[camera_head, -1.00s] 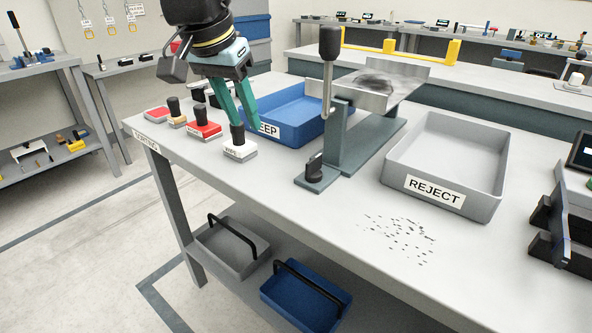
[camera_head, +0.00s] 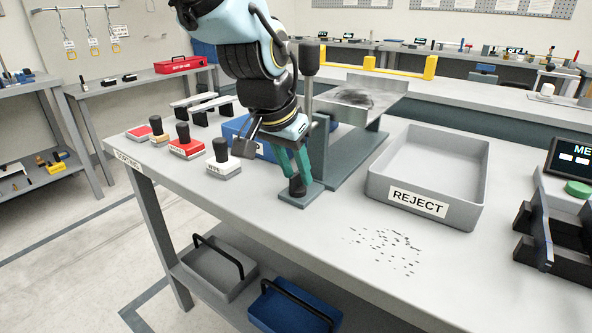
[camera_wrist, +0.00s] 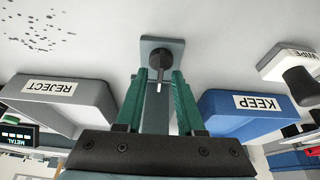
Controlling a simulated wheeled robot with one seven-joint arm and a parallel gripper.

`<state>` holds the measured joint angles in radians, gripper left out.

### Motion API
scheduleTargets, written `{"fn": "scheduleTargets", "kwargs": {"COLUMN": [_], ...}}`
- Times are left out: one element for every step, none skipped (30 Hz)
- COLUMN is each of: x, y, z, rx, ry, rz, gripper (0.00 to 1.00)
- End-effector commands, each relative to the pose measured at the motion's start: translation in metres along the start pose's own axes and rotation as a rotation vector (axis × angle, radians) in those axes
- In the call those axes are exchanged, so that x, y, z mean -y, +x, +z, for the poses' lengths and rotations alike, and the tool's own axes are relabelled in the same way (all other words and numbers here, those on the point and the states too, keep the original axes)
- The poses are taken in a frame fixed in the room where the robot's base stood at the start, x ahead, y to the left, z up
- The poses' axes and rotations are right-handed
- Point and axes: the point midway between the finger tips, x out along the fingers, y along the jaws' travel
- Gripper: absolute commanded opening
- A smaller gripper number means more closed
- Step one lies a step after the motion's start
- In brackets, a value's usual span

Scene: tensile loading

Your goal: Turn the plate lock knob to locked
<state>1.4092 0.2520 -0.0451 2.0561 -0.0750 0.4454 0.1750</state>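The plate lock knob (camera_head: 297,187) is a small black knob on the base at the near end of the grey-green stand (camera_head: 340,172). In the wrist view the knob (camera_wrist: 159,60) is round with a narrow bar carrying a white mark, which points down the picture toward my gripper. My gripper (camera_head: 294,172) points down at the knob with its teal fingers. In the wrist view my gripper (camera_wrist: 158,78) is open, with a finger on either side of the knob's bar. I see no clear contact. The fingers partly hide the knob in the head view.
A tall black-topped lever (camera_head: 308,62) and a metal plate (camera_head: 352,97) rise behind the knob. The grey REJECT tray (camera_head: 455,205) stands right, the blue KEEP tray (camera_wrist: 230,125) on the other side. Stamps, including the white one (camera_head: 223,168), stand left. The front tabletop holds dark specks.

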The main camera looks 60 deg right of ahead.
Motion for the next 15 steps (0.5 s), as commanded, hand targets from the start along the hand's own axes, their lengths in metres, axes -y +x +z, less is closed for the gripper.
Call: {"fn": "scheduleTargets", "kwargs": {"x": [-0.0001, -0.0001, 0.0000, 0.0000, 0.0000, 0.0000, 0.0001, 0.0000, 0.0000, 0.0001, 0.0001, 0.0001, 0.0001, 0.0001, 0.0001], "y": [0.0030, 0.0040, 0.0050, 0.0054, 0.0057, 0.0058, 0.0057, 0.0057, 0.0057, 0.0056, 0.0056, 0.0056, 0.0056, 0.0055, 0.0055], "z": [0.0001, 0.0000, -0.0001, -0.0001, -0.0001, -0.0001, -0.0001, -0.0001, -0.0001, -0.0001, -0.0001, -0.0001, -0.0001, -0.0001, -0.0001], "rx": [0.000, 0.000, -0.001, -0.001, -0.001, -0.001, -0.001, -0.001, -0.001, -0.001, -0.001, -0.001, -0.001, -0.001, -0.001], "ry": [0.000, 0.000, 0.000, 0.000, 0.000, 0.000, 0.000, 0.000, 0.000, 0.000, 0.000, 0.000, 0.000, 0.000, 0.000], "rz": [0.000, 0.000, 0.000, 0.000, 0.000, 0.000, 0.000, 0.000, 0.000, 0.000, 0.000, 0.000, 0.000, 0.000, 0.000], "gripper": [0.38, 0.38, 0.38, 0.38, 0.38, 0.38, 0.38, 0.38, 0.38, 0.38, 0.38, 0.33, 0.30, 0.26, 0.22]}}
